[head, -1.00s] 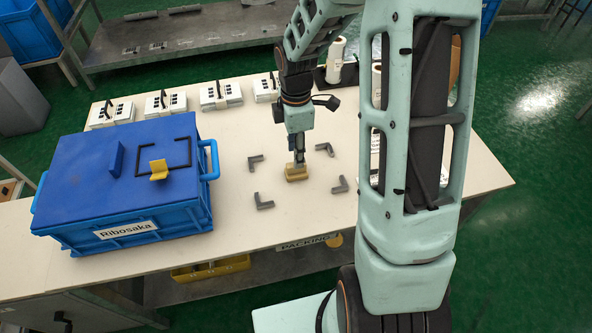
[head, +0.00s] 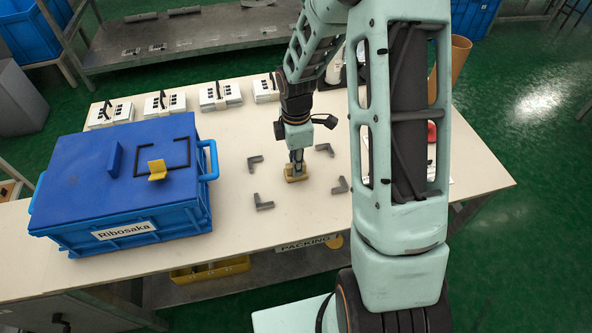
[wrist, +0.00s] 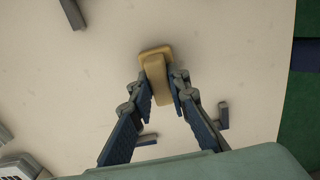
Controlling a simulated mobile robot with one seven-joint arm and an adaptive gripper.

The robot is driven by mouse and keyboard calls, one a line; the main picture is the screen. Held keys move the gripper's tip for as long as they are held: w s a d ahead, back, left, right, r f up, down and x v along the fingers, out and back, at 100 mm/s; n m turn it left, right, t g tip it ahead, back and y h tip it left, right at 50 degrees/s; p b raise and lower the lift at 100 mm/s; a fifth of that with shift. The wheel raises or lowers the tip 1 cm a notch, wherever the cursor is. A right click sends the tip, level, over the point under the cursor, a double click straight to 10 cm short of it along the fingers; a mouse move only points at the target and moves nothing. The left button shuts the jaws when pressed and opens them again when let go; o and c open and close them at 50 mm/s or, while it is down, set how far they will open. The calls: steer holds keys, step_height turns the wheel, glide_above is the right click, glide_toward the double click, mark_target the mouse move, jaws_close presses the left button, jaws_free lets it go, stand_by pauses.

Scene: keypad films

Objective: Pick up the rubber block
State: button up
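The rubber block (head: 295,178) is a small tan-yellow block with a wider base and a narrower raised part. It sits on the cream table between several grey corner brackets. In the wrist view, the block (wrist: 155,55) is at the upper middle, its raised part between my fingertips. My gripper (head: 296,168) points down right over the block. My gripper's fingers (wrist: 160,85) stand apart, one on each side of the raised part. They look open, with little room beside the block; contact cannot be made out. The fingers hide part of the block's sides.
Grey corner brackets (head: 263,202) lie around the block. A blue lidded crate (head: 75,180) marked Ribosaka stands to the left. White keypad boxes (head: 165,104) line the back edge of the table. The cream surface (head: 232,235) in front of the block is clear.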

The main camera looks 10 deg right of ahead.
steer(key=shift+r, duration=0.1)
jaws_close()
steer(key=shift+r, duration=0.65)
steer(key=s+r+p, duration=0.2)
steer(key=s+r, duration=0.9)
steer(key=s, duration=0.3)
steer(key=shift+r, duration=0.25)
